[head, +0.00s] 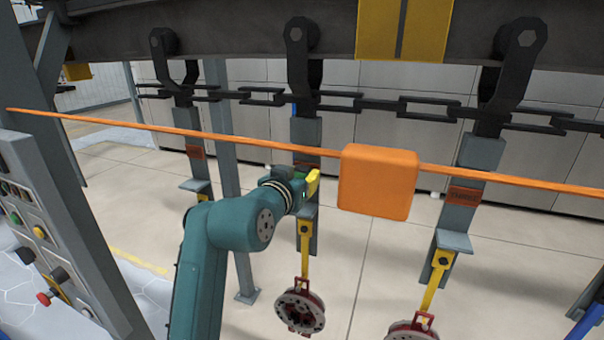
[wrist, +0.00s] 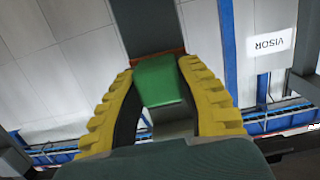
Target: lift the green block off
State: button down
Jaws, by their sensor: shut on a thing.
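The green block (wrist: 162,80) shows in the wrist view between the two yellow ridged fingers of my gripper (wrist: 160,85). The fingers are shut on its sides. Behind the block is a grey hanger plate (wrist: 148,30) with a reddish-brown strip. A grey ledge (wrist: 175,128) shows below the block in the picture; I cannot tell whether they touch. In the head view my gripper (head: 313,183) is at the middle hanger (head: 306,133), beside its ledge. Only a sliver of green shows there, the rest being hidden by my gripper.
An orange cable (head: 240,141) with an orange box (head: 378,181) crosses in front, close right of my gripper. Other hangers stand left (head: 196,150) and right (head: 478,160). A red-framed wheel (head: 300,310) hangs below the middle hanger. A control panel (head: 45,235) is at left.

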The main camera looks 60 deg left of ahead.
jog(key=shift+f+b, duration=0.8)
jog(key=shift+f, duration=0.8)
jog(key=f+b+v, duration=0.2)
jog(key=v, duration=1.1)
jog(key=shift+s+d, duration=0.25)
jog(key=shift+f, duration=0.1)
